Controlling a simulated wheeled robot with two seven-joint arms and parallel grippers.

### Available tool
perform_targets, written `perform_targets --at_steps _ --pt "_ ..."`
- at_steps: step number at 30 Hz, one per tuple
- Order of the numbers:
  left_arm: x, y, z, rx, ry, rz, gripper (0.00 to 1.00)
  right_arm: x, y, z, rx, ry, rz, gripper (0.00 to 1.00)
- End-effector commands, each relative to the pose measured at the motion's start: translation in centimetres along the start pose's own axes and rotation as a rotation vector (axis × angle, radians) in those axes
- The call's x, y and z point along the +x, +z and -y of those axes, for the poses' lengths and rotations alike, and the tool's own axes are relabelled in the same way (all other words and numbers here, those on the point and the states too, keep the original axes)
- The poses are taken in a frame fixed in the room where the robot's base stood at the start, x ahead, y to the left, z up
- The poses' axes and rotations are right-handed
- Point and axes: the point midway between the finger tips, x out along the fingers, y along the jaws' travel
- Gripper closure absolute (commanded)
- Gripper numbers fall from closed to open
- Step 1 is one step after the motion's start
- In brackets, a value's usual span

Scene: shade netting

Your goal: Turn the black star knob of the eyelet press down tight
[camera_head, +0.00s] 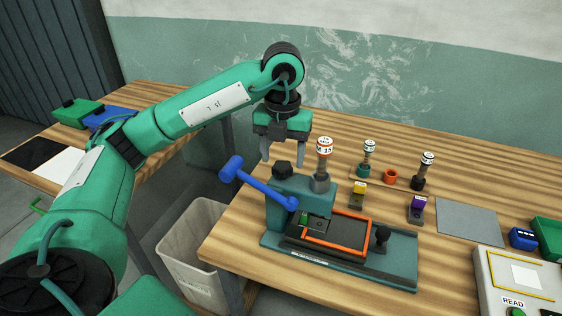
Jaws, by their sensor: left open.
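The teal eyelet press (315,205) stands on the wooden table, with a blue lever (262,188) reaching out to its left. A black lobed knob (283,168) sits on top of the press head, at its left. A second black knob (382,234) stands on the press base, right of an orange frame (366,238). My left gripper (284,156) points down with its fingers open and apart, just above the upper knob and behind it or around its top; the exact depth is hard to tell. Nothing is between the fingers. My right gripper is not in view.
A white-capped die (324,149) rises from the press head near my left gripper's right finger. More dies (427,170), small yellow (358,190) and purple (417,204) blocks stand right. A bin (195,246) stands below the table's left edge.

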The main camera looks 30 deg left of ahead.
Motion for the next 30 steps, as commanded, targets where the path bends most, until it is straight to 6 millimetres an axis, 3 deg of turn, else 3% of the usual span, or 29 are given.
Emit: perform_targets --at_steps 11,24,30 --pt "0.3 0.0 0.0 -0.013 0.000 0.000 0.41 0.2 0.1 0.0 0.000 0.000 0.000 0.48" --pt "2.8 0.0 0.0 -0.012 0.000 0.000 0.41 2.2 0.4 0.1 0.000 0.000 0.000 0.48" --pt "3.0 0.0 0.0 -0.012 -0.001 0.001 0.41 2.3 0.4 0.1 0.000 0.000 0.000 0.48"
